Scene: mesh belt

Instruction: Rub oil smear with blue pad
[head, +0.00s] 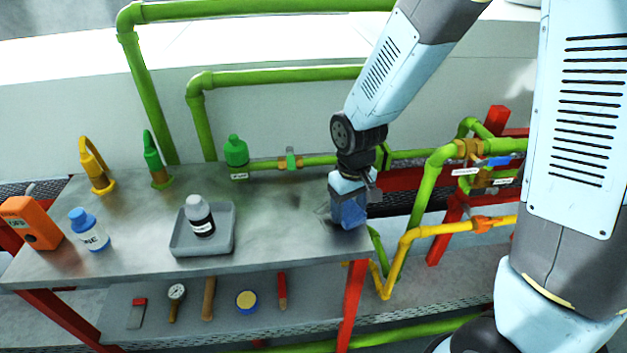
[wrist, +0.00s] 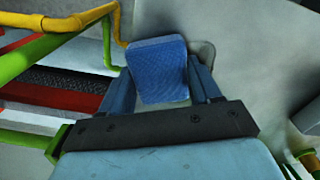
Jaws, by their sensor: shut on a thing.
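My gripper (head: 350,205) is at the right end of the grey metal bench, pointing down, and is shut on the blue pad (head: 349,214). In the wrist view the pad (wrist: 158,68) sits between the two fingers of my gripper (wrist: 163,80), over the bench near its edge. I cannot tell whether the pad touches the surface. A faint dark patch (head: 281,189) on the bench, left of my gripper, may be the oil smear. A greyish outline also shows beside the pad in the wrist view; what it is stays unclear.
A grey tray (head: 179,245) holds a dark-labelled bottle (head: 200,217). A blue-capped bottle (head: 89,230) and an orange device (head: 31,222) stand at left. Green pipes (head: 203,125) and a green bottle (head: 236,151) are behind. Yellow piping (head: 402,255) runs right of the bench.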

